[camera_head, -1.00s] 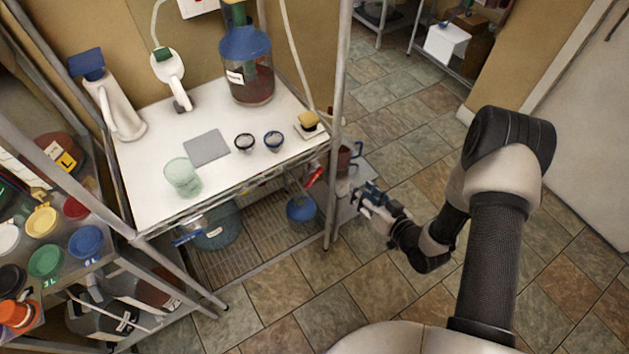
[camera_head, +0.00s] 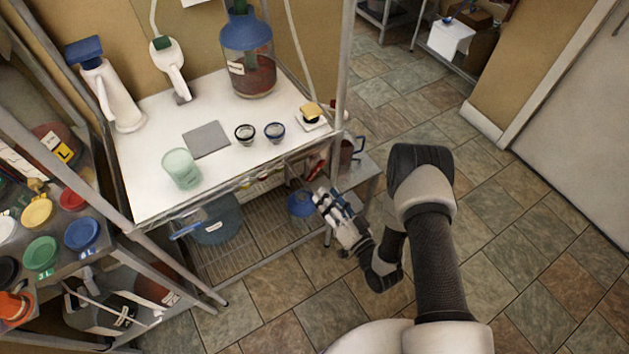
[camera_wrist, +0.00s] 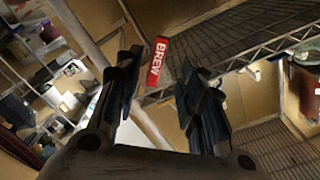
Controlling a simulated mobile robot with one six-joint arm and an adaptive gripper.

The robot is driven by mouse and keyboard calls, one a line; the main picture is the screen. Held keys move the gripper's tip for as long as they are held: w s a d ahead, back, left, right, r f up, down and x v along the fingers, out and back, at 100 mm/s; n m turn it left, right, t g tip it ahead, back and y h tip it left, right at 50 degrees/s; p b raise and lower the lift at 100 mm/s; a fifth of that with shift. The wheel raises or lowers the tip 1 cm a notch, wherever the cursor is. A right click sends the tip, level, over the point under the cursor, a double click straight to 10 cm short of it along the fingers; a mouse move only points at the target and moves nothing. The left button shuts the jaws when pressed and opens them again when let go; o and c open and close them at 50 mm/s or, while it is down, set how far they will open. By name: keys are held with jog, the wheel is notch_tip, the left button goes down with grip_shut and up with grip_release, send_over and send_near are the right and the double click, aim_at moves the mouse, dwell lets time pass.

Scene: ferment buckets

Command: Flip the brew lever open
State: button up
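The brew lever (camera_wrist: 157,62) is a red bar with "BREW" in white letters. In the wrist view it shows just beyond and between my fingertips, apart from them as far as I can tell. In the head view the red lever (camera_head: 316,170) shows small under the front right corner of the white table. My gripper (camera_head: 325,198) is beside that corner, below the tabletop. In the wrist view my gripper (camera_wrist: 158,80) has its two fingers spread with nothing between them. Whether the lever is open or shut is unclear.
The white table (camera_head: 150,205) carries a blue-topped jug (camera_head: 247,60), a green cup (camera_head: 181,168) and small bowls. A metal post (camera_head: 340,90) rises at its right corner, close to my gripper. A wire shelf (camera_head: 262,232) holds blue buckets. Tiled floor to the right is clear.

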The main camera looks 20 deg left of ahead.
aim_at(313, 177)
jog(key=b+x, duration=0.1)
jog(key=x, duration=0.7)
jog(key=shift+c, duration=0.2)
grip_shut()
dwell(0.4)
